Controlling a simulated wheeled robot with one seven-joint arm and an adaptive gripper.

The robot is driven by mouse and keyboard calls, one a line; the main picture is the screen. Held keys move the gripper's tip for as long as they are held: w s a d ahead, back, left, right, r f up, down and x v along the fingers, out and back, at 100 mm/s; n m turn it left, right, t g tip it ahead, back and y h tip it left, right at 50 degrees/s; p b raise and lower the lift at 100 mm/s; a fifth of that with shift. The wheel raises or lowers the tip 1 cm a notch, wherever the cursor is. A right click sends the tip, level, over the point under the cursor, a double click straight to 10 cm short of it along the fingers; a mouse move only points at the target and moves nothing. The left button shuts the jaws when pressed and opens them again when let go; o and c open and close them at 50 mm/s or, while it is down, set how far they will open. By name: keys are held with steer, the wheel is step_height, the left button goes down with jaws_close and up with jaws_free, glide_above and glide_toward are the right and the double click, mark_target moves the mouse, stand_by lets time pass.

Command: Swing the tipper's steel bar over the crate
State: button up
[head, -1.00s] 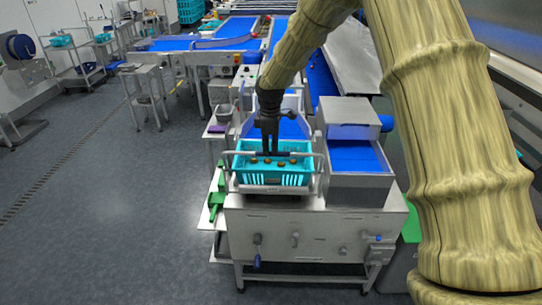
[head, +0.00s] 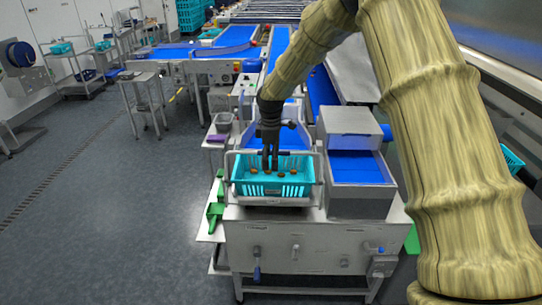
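The teal crate (head: 300,189) sits in the tipper on the steel bench, with several brown dates inside. The tipper's pale steel bar (head: 306,153) runs across near the crate's back rim, with its side arms beside the crate. My gripper (head: 270,166) points down over the back part of the crate, close to the bar. Its two dark fingers show side by side with a narrow gap. Whether the bar is between them is too small to tell.
A steel box with a blue surface (head: 357,168) stands close to the right of the crate. A blue chute (head: 262,138) is behind the crate. Green parts (head: 215,213) stick out at the bench's left. The floor (head: 130,220) on the left is clear.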

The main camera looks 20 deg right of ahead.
steer(key=shift+f, duration=0.25)
steer(key=shift+c, duration=0.8)
steer(key=shift+w+d+f, duration=0.25)
steer(key=shift+w, duration=0.4)
steer(key=shift+w+d+f, duration=0.25)
steer(key=shift+w+d, duration=0.05)
steer(key=shift+w, duration=0.4)
steer(key=shift+w+d+f, duration=0.25)
steer(key=shift+w, duration=0.4)
steer(key=c, duration=0.5)
steer(key=shift+w+d+f, duration=0.3)
steer(key=shift+w+d, duration=0.15)
steer(key=shift+w, duration=0.75)
steer(key=shift+w+d+f, duration=0.25)
steer(key=shift+w+d, duration=0.25)
steer(key=shift+w, duration=0.75)
steer(key=shift+w+d+f, duration=0.3)
steer(key=shift+w+d, duration=0.15)
steer(key=shift+w, duration=0.75)
steer(key=shift+c, duration=0.2)
steer(key=shift+r, duration=0.15)
step_height(320, 180, up, 12)
steer(key=shift+s, duration=0.3)
steer(key=shift+a, duration=0.1)
